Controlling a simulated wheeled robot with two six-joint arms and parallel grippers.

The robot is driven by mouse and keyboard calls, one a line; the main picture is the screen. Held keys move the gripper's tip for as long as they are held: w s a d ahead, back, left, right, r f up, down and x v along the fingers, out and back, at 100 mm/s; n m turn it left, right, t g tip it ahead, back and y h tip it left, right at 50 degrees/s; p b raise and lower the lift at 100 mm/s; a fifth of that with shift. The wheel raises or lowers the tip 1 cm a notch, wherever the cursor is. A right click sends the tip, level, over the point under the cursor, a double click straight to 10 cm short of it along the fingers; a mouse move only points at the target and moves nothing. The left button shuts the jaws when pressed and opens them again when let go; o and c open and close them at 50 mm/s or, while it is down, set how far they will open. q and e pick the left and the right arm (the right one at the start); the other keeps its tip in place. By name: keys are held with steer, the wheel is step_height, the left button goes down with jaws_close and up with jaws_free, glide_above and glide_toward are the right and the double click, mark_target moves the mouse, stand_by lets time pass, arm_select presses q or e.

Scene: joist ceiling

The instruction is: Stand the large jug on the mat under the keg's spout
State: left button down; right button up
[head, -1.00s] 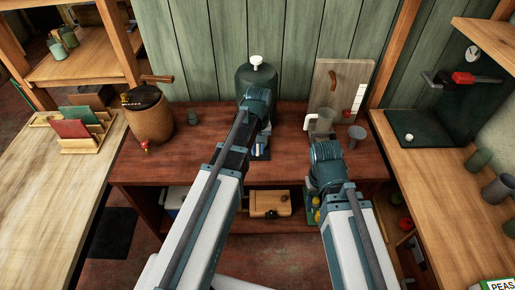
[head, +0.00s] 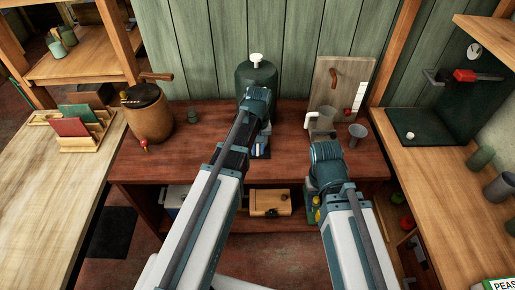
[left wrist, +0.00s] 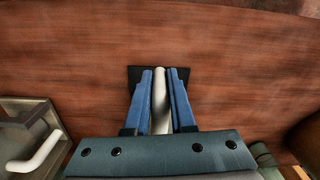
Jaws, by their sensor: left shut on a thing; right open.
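A dark green keg (head: 257,82) with a white knob stands at the back of the red-brown table; its spout is hidden behind my left arm. A dark mat (head: 262,154) lies in front of it and also shows in the left wrist view (left wrist: 134,74). My left gripper (left wrist: 160,75) is over the mat, its blue fingers shut on a pale handle-like bar (left wrist: 159,100). Whatever body the bar belongs to is mostly hidden by the hand. A pale grey jug (head: 323,119) with a white handle stands to the right. My right gripper (head: 328,165) is near the table front; its fingers are hidden.
A grey funnel-shaped cup (head: 357,132) and a leaning board (head: 340,82) are near the pale jug. The table between brown keg and mat is mostly clear.

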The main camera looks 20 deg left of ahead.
arm_select(q)
steer(key=shift+f+b, duration=0.3)
steer(key=shift+f, duration=0.05)
steer(key=c, duration=0.7)
jaws_free()
steer(key=shift+r, duration=0.15)
step_height(320, 180, up, 14)
steer(key=p, duration=1.4)
steer(key=shift+d+f, duration=0.1)
steer(key=shift+f, duration=0.1)
steer(key=s+d+m, duration=0.3)
steer(key=s, duration=0.2)
steer(key=s+d+f+m+b, duration=0.1)
steer(key=s+d+m, duration=0.1)
steer(key=s+d, duration=0.2)
steer(key=s+d+f+m+y+b, duration=0.1)
steer(key=s+d+m, duration=0.2)
steer(key=s, duration=0.4)
steer(key=shift+s+d+m, duration=0.2)
steer(key=shift+d+m, duration=0.1)
steer(key=shift+d, duration=0.1)
